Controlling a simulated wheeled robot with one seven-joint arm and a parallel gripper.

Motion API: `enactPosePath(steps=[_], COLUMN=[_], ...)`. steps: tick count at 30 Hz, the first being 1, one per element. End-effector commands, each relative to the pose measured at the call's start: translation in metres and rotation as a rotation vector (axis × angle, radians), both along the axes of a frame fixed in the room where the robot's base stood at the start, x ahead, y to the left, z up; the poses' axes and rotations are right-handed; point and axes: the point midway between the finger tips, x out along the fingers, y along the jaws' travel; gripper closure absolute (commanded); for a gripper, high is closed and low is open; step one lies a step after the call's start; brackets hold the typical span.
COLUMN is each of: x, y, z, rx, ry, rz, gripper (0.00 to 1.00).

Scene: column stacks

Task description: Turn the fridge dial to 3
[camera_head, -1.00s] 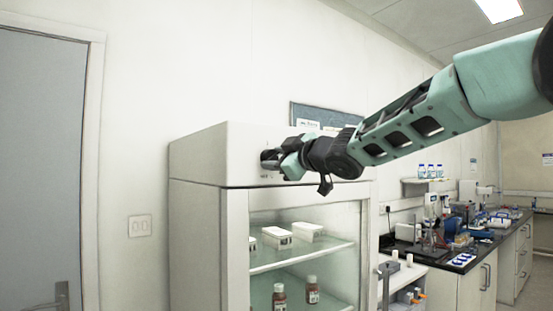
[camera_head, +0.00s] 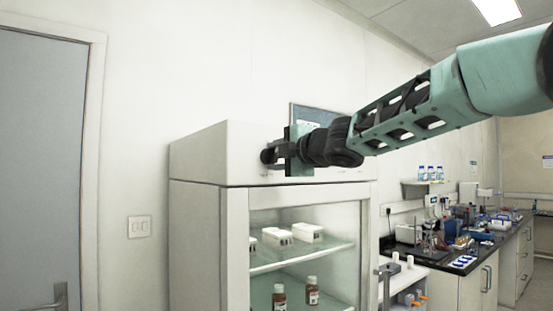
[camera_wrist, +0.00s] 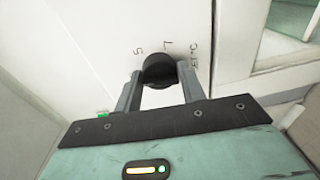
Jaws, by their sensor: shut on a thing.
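The fridge (camera_head: 200,215) is a white cabinet with a glass-fronted lower part and a plain upper panel. Its dial is a round black knob (camera_wrist: 160,68) on the upper panel, with small dark marks above it; a 5 shows at its upper left, and the others are hard to read. My gripper (camera_head: 270,156) reaches the panel from the right. In the wrist view its two grey fingers stand on either side of the knob, shut on it. The lower part of the knob and any pointer on it cannot be made out. In the head view the knob is mostly hidden by the fingers.
White boxes (camera_head: 307,233) and brown bottles (camera_head: 312,291) stand on the shelves inside the fridge. A grey door (camera_head: 40,160) is at the left. A lab bench (camera_head: 470,262) with several instruments is at the right, with a low white cart beside the fridge.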

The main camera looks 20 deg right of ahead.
Motion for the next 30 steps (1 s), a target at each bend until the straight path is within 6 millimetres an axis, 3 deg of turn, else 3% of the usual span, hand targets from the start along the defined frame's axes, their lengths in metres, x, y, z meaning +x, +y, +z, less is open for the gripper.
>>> enactPosePath(steps=[12,29,30], x=[-0.0005,-0.0007,-0.0007], y=[0.0002,0.0002,0.0002], z=[0.0038,0.0046,0.0046], rx=[-0.183,-0.212,-0.212], ry=[-0.066,-0.075,-0.075], rz=[-0.001,-0.001,-0.001], gripper=[0.83,0.83,0.52])
